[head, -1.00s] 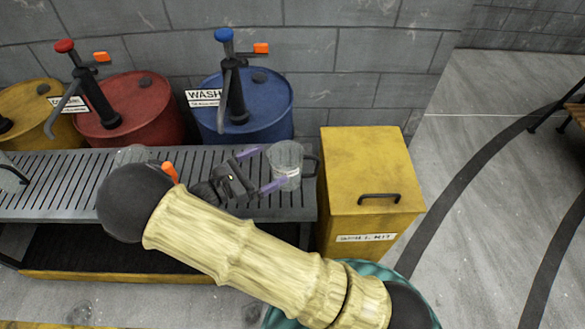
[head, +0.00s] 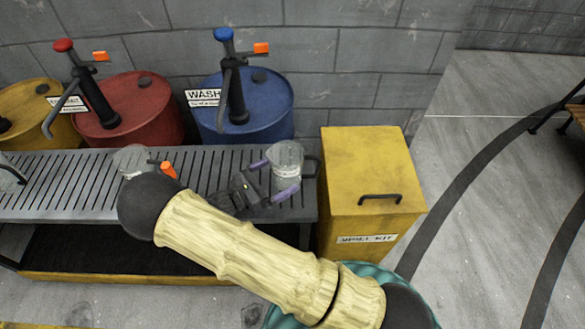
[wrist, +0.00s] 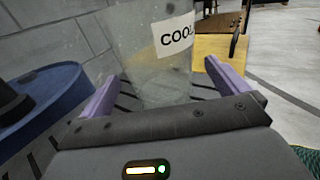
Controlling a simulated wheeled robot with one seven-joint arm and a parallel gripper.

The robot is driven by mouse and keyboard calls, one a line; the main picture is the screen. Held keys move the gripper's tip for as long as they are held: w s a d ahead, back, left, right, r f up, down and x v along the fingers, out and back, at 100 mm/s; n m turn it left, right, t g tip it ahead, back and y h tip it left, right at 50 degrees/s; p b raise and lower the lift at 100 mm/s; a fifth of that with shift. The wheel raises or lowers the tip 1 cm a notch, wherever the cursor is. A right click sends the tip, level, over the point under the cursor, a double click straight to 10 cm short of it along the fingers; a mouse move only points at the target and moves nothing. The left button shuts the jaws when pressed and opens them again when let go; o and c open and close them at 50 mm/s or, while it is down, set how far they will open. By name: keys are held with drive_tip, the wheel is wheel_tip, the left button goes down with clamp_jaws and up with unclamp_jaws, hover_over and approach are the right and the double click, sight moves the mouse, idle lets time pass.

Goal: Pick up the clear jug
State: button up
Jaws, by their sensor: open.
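A clear jug (head: 286,158) with a pale label and a dark handle on its right stands upright at the right end of the slatted grey bench (head: 85,185). In the wrist view the jug (wrist: 150,65) fills the space ahead, with its label reading "COOL". My gripper (head: 273,177) is open, with its purple fingers on either side of the jug's lower part. I cannot tell whether either finger touches it. A second clear jug (head: 132,160) stands further left on the bench, partly hidden behind my arm.
A yellow spill kit box (head: 370,170) stands close to the jug's right. Blue (head: 265,105), red (head: 150,105) and yellow (head: 35,110) drums with pumps stand behind the bench against the block wall. Open floor lies at the right.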

drive_tip(key=x, duration=0.4)
drive_tip(key=shift+w+d, duration=0.15)
drive_tip(key=shift+d, duration=0.15)
drive_tip(key=shift+c, duration=0.4)
drive_tip(key=c, duration=1.1)
